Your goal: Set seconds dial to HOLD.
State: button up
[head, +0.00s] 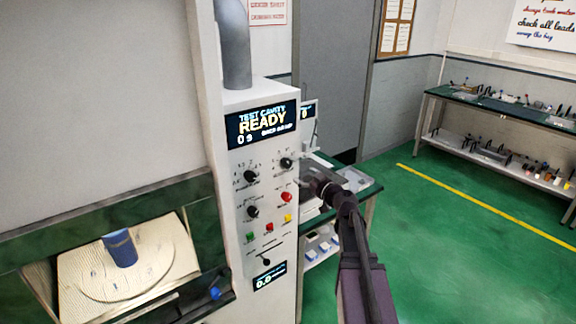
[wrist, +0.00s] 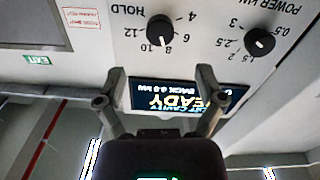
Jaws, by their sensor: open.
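The seconds dial (head: 286,163) is a black round knob at the upper right of the white control panel. It also shows in the wrist view (wrist: 160,30), upside down, with numbers around it and the word HOLD (wrist: 129,9) at its upper left there. Its light mark seems to face the 8, away from HOLD. My gripper (head: 306,168) is just right of the dial in the head view. In the wrist view its two fingers (wrist: 160,75) are spread with nothing between them, apart from the dial.
The power dial (head: 250,177) sits left of the seconds dial; another black knob (head: 252,211) is below. A red button (head: 286,197) is close under my gripper. The display (head: 262,125) above reads READY. A blue cup (head: 120,248) stands in the cavity. Green floor is clear at right.

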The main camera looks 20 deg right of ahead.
aim_at(289, 165)
jog(key=x, duration=0.9)
jog(key=shift+w+a, duration=0.1)
jog(key=shift+w, duration=0.15)
jog(key=c, duration=1.2)
